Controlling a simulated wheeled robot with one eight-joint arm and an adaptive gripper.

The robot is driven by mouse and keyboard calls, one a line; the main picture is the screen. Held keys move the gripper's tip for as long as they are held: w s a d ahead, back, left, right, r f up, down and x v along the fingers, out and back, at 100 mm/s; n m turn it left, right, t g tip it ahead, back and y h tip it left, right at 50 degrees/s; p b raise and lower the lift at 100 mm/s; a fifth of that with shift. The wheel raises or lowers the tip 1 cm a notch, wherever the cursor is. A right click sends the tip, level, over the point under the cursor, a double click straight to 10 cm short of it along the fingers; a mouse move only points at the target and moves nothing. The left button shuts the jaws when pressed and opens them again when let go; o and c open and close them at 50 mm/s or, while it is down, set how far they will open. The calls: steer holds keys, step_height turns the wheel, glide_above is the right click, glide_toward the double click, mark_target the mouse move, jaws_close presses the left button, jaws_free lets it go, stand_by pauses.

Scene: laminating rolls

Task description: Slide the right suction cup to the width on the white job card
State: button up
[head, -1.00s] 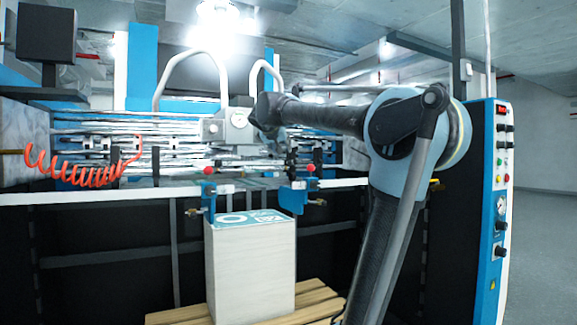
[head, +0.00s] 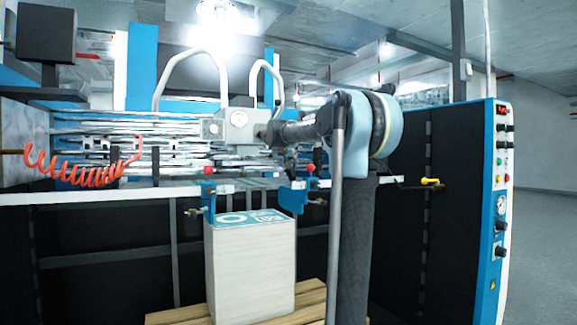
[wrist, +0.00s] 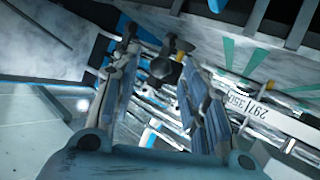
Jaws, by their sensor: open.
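In the wrist view my gripper (wrist: 160,62) is open, with its two ribbed blue-grey fingers apart. A dark rounded part (wrist: 161,69) with a bit of yellow near it shows between the fingertips, apparently beyond them. It may be a suction cup; I cannot tell which one. In the head view my arm reaches left to the machine's rails, and the fingers are not clear there. The suction cups are too small to tell there.
A stack of white sheets (head: 252,270) stands on a wooden pallet (head: 310,296) below blue side guides. A grey box with a gauge (head: 231,126) stands over the rails. An orange coiled hose (head: 85,172) hangs left. The control panel (head: 500,200) is at right.

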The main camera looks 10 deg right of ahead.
steer(key=shift+x, duration=0.85)
jaws_close()
